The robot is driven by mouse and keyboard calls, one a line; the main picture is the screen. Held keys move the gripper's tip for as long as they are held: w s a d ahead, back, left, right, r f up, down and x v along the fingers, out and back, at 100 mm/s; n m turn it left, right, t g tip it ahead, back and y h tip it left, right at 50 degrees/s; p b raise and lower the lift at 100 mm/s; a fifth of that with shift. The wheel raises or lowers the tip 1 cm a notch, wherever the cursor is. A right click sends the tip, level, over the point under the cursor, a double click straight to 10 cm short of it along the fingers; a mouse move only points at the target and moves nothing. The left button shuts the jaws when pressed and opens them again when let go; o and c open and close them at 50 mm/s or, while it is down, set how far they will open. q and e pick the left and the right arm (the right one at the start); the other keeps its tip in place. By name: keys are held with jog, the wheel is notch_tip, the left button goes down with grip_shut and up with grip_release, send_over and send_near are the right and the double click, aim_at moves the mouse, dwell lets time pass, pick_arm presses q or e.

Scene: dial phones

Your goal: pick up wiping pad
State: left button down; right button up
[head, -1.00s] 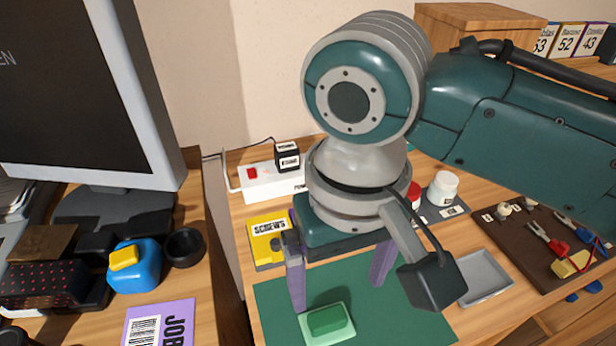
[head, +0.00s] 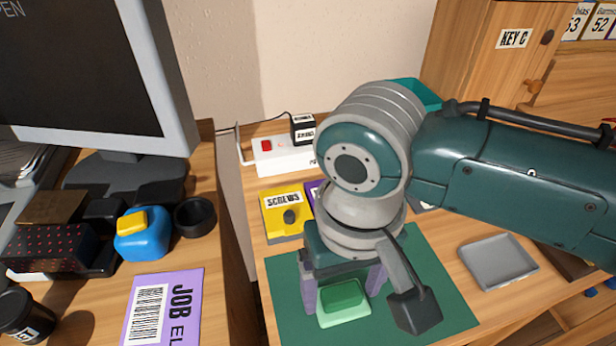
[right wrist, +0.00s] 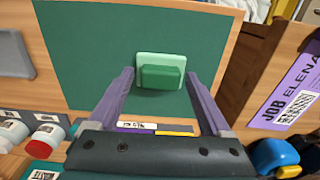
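The wiping pad is a light green slab with a darker green block on top (head: 344,298). It lies on the dark green mat (head: 430,290) on the workbench. It also shows in the right wrist view (right wrist: 160,72). My right gripper (head: 342,292) is open, pointing down over the pad, with one purple finger to each side of it. In the right wrist view the pad sits between and a little past the fingertips, with a gap on both sides. My left gripper is not in view.
A yellow SCREWS bin (head: 284,217) and a white power strip (head: 283,154) stand behind the mat. A grey tray (head: 498,262) lies to the right. A lower desk on the left holds a purple job card (head: 163,308), a blue cup-like object (head: 141,240) and a monitor.

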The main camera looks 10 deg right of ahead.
aim_at(342, 293)
jog(key=c, duration=1.2)
jog(key=shift+r+p, duration=0.3)
jog(key=shift+r, duration=0.3)
notch_tip(342, 293, up, 19)
jog(key=p, duration=0.6)
